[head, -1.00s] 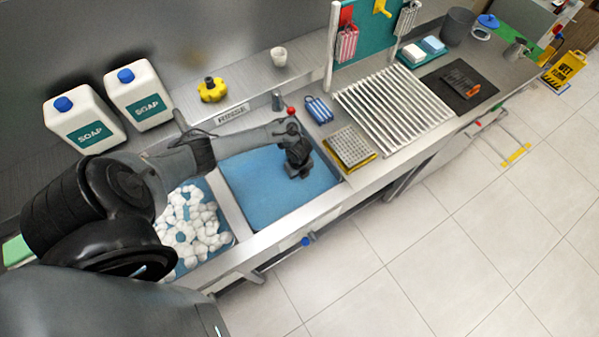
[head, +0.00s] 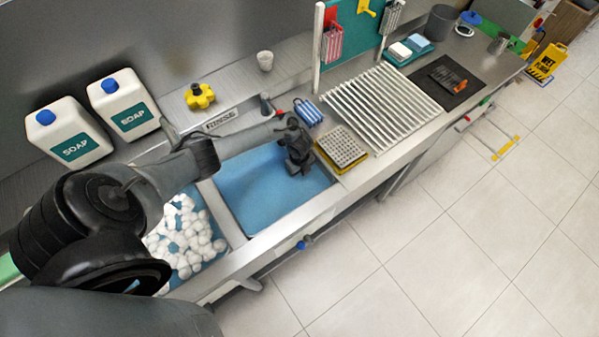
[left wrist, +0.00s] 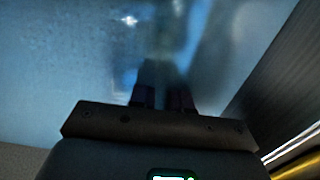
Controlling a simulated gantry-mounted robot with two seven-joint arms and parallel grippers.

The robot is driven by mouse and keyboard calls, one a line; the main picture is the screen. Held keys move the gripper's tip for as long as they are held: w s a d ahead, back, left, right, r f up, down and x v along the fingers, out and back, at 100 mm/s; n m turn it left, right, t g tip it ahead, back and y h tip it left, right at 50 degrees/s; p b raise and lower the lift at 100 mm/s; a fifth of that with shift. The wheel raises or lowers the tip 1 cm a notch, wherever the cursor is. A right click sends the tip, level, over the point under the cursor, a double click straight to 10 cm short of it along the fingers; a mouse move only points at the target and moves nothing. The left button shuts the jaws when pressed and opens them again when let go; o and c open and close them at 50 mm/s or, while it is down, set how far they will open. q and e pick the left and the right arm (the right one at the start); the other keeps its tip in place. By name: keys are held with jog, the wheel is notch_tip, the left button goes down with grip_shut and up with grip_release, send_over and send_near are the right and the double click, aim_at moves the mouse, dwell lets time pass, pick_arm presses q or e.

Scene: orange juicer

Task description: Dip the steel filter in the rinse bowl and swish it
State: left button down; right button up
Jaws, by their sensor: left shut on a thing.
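The rinse bowl is a sunken basin of blue water (head: 262,195), behind which a RINSE label (head: 221,119) is fixed. My left gripper (head: 297,169) points down into the water near the basin's right end. In the left wrist view its dark fingers (left wrist: 163,96) are close together at the water. They are shut on the steel filter, which shows only as a faint, blurred grey shape (left wrist: 168,72) below the surface. Its outline and how it tilts cannot be made out. My right gripper is not in view.
A basin of white foam (head: 187,240) lies left of the rinse basin. A perforated block on a yellow tray (head: 342,148) and a white slatted rack (head: 378,104) stand to the right.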

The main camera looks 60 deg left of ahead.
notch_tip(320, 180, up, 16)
jog(key=p, duration=1.5)
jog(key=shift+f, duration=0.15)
